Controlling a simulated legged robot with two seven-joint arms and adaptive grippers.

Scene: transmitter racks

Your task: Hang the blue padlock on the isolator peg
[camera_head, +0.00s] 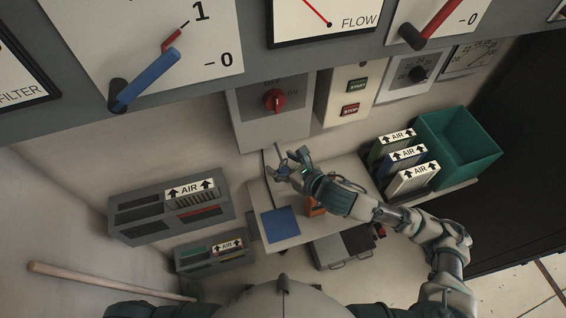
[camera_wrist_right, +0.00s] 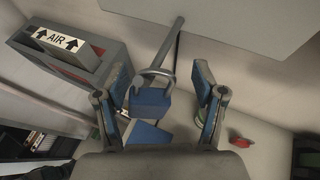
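The blue padlock (camera_wrist_right: 152,102) has a grey shackle and shows upright in the right wrist view. The grey isolator peg (camera_wrist_right: 171,46) runs down to the shackle, and its lower end overlaps the shackle's loop. The peg also shows in the head view (camera_head: 279,151), below the isolator box (camera_head: 271,108) with its red rotary switch. My right gripper (camera_wrist_right: 164,100) is open, with one finger on each side of the padlock and a clear gap on the right. In the head view the right gripper (camera_head: 291,166) is at the peg. My left gripper is out of view.
A white shelf (camera_head: 337,231) with a blue mat (camera_head: 281,224) and an orange item (camera_head: 314,207) lies below. A green bin (camera_head: 463,147) and AIR filters (camera_head: 408,154) stand at the right. Grey racks (camera_head: 150,218) are at the left.

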